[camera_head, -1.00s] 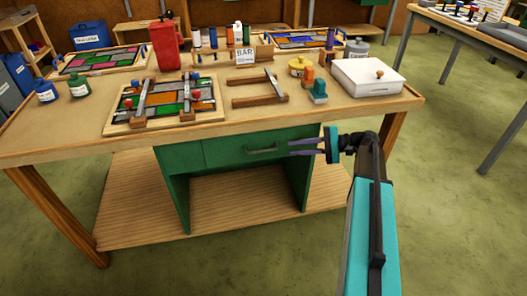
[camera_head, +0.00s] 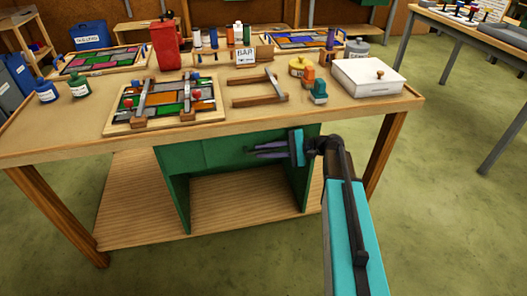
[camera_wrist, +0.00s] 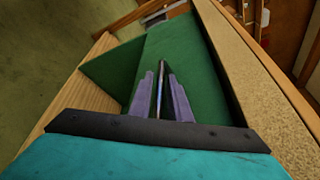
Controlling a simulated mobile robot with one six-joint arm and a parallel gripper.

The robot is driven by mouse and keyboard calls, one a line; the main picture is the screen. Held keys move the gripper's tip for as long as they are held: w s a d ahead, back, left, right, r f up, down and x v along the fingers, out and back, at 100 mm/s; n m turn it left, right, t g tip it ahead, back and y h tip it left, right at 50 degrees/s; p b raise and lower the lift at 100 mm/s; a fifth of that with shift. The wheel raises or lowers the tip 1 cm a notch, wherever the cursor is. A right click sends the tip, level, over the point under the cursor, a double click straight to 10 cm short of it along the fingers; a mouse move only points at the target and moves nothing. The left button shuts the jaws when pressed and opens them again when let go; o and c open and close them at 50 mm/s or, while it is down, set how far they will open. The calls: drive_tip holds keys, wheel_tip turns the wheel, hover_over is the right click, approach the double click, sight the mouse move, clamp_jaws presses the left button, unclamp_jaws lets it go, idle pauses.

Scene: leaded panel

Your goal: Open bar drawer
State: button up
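The green drawer unit (camera_head: 225,152) hangs under the front edge of the workbench, and its drawer front looks closed. My gripper (camera_head: 256,150) reaches in from the right, with its two purple fingers over the drawer handle. The fingers are apart, one above the other, and hide most of the handle in the head view. In the wrist view the gripper (camera_wrist: 161,85) points along the green front. A thin grey bar, seemingly the handle (camera_wrist: 160,92), lies between the fingers. I cannot tell whether they touch it.
The workbench top (camera_head: 225,88) above carries a leaded panel (camera_head: 165,103), a BAR sign (camera_head: 244,56), a white box (camera_head: 368,76) and small bottles. A wooden shelf (camera_head: 135,200) lies below the drawer. The floor in front is clear.

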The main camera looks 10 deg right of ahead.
drive_tip(key=shift+a, duration=0.1)
drive_tip(key=shift+c, duration=0.4)
clamp_jaws()
